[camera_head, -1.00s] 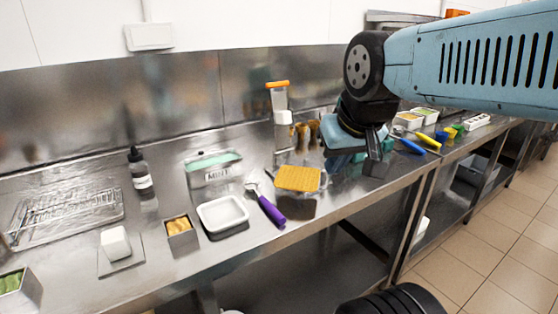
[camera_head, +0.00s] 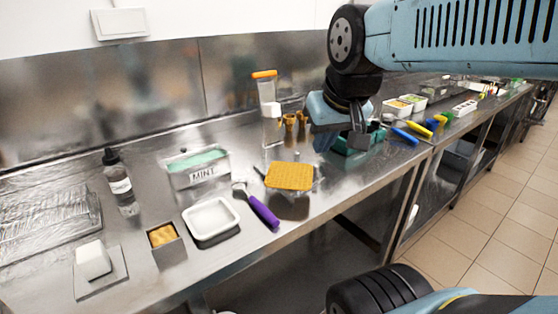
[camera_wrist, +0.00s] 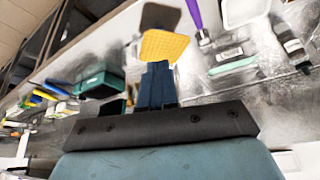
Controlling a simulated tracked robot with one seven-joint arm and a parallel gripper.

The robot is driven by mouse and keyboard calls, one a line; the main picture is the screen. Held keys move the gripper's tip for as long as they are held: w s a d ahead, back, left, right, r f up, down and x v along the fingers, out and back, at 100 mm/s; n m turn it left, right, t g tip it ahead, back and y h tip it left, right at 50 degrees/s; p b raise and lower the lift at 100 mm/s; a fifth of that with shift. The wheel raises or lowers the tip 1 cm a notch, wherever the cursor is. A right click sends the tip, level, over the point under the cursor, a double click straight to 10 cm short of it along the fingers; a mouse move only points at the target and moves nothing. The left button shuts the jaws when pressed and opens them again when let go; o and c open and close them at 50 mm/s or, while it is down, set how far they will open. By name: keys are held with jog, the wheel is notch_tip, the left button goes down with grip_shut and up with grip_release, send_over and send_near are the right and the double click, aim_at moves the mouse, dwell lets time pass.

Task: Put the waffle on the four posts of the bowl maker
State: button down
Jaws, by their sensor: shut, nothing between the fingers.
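The waffle (camera_head: 289,176) is a flat yellow square with a grid pattern near the counter's front edge. It seems to sit a little above the metal, over a dark patch, but its support is hidden. It also shows in the wrist view (camera_wrist: 166,46), beyond my fingertips. My gripper (camera_head: 358,142) is shut and empty, to the right of the waffle and above the counter. In the wrist view its fingers (camera_wrist: 157,68) are together, apart from the waffle in depth as far as I can tell. I cannot make out the bowl maker's four posts.
A purple-handled scoop (camera_head: 262,210), a white tray (camera_head: 211,222) and a mint tub (camera_head: 197,170) are left of the waffle. A teal box (camera_wrist: 102,83) is beside my gripper. Brown upright items (camera_head: 290,126) and an orange-topped dispenser (camera_head: 268,105) stand behind. Bare metal lies right of the waffle.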

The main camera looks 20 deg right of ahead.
jog(key=w+d+m+g, duration=0.2)
jog(key=w+d, duration=0.1)
jog(key=w, duration=0.8)
jog(key=w+d+m+g, duration=0.1)
jog(key=w+d+g, duration=0.15)
jog(key=w, duration=0.95)
jog(key=w+d+f+m+g+y, duration=0.15)
jog(key=w+d+f, duration=0.25)
jog(key=w+f, duration=0.45)
jog(key=w+d+f+m+g+h, duration=0.15)
jog(key=w+d+f, duration=0.25)
jog(key=w+f, duration=0.4)
jog(key=shift+t+y, duration=0.25)
jog(key=shift+y, duration=0.25)
jog(key=s+a, duration=0.4)
jog(key=s, duration=0.2)
jog(key=s+a, duration=0.4)
jog(key=s, duration=0.3)
jog(key=s+a, duration=0.5)
jog(key=s, duration=0.2)
jog(key=shift+r, duration=0.35)
jog(key=shift+s+f, duration=0.15)
jog(key=shift+f, duration=0.4)
jog(key=shift+s+f, duration=0.1)
jog(key=shift+f, duration=0.2)
